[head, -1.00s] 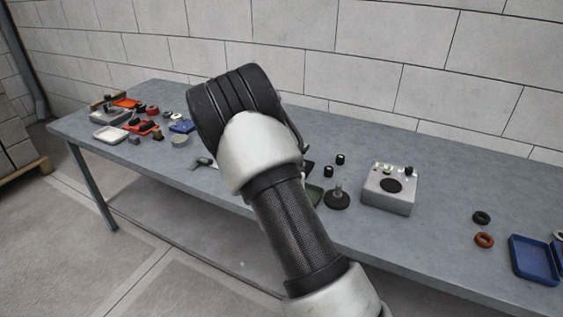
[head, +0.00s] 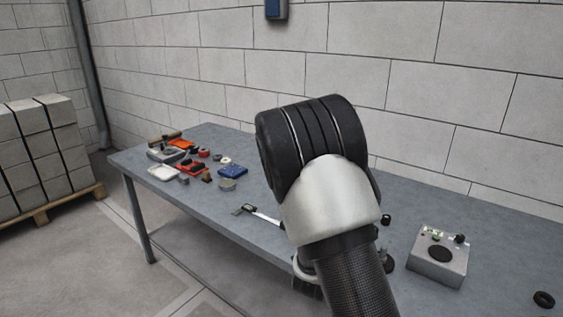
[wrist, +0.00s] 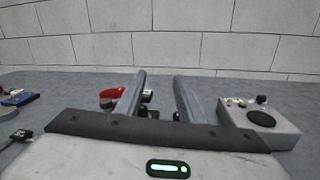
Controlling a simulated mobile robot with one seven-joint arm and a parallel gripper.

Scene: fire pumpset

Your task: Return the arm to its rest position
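My arm (head: 330,200) rises across the middle of the head view over the long grey table (head: 225,225). Its dark wrist joint and pale elbow-like link hide part of the table. In the wrist view my gripper (wrist: 158,78) shows two grey fingers standing apart, pointing away over the table toward the wall. I see nothing held between them; small dark and pale items lie beyond the gap. In the head view the fingers are mostly hidden behind the arm.
A grey box with a black round top (head: 439,256) stands right of my arm. A black ring (head: 543,299) lies farther right. Blocks on a pallet (head: 40,150) stand far left.

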